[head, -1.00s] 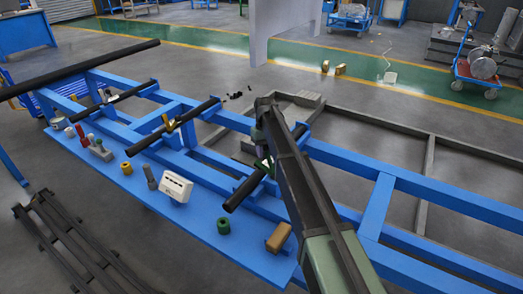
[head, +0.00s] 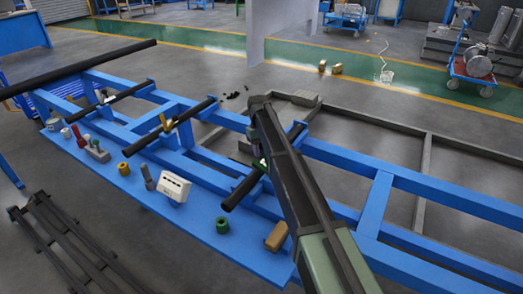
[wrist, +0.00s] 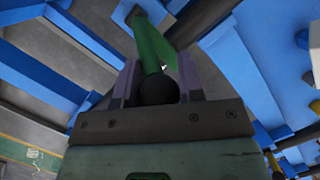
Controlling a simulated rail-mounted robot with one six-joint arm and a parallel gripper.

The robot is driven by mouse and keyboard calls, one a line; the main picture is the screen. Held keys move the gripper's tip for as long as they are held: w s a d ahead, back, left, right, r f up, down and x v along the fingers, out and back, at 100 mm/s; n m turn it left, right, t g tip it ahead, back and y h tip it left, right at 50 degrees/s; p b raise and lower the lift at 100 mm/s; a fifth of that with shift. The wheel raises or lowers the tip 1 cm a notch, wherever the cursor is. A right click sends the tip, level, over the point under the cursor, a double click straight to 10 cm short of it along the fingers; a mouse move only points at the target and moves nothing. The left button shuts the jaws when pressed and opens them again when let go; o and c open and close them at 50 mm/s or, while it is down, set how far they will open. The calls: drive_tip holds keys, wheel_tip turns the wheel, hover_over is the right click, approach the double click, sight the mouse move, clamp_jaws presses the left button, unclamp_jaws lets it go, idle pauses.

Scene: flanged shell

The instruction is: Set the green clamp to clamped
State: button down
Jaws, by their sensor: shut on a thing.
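The green clamp (head: 258,164) sits on the black bar (head: 241,190) across the blue frame, mostly hidden behind my arm in the head view. In the wrist view, its green lever (wrist: 151,45) runs up between the fingers, with a dark round knob (wrist: 158,91) near the gripper's palm. My gripper (wrist: 157,80) has its purple fingers on either side of the lever and is shut on it. In the head view my gripper (head: 256,152) is small and partly covered by my arm. Whether the clamp's jaw touches the bar is hidden.
The blue shelf (head: 205,232) in front holds a white box (head: 174,187), a green ring (head: 222,225) and a tan block (head: 276,236). Blue beams (head: 345,160) surround the clamp closely.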

drive_tip(key=shift+s, duration=0.1)
idle(0.7)
drive_tip(key=c, duration=0.8)
unclamp_jaws()
drive_tip(key=shift+o, duration=0.2)
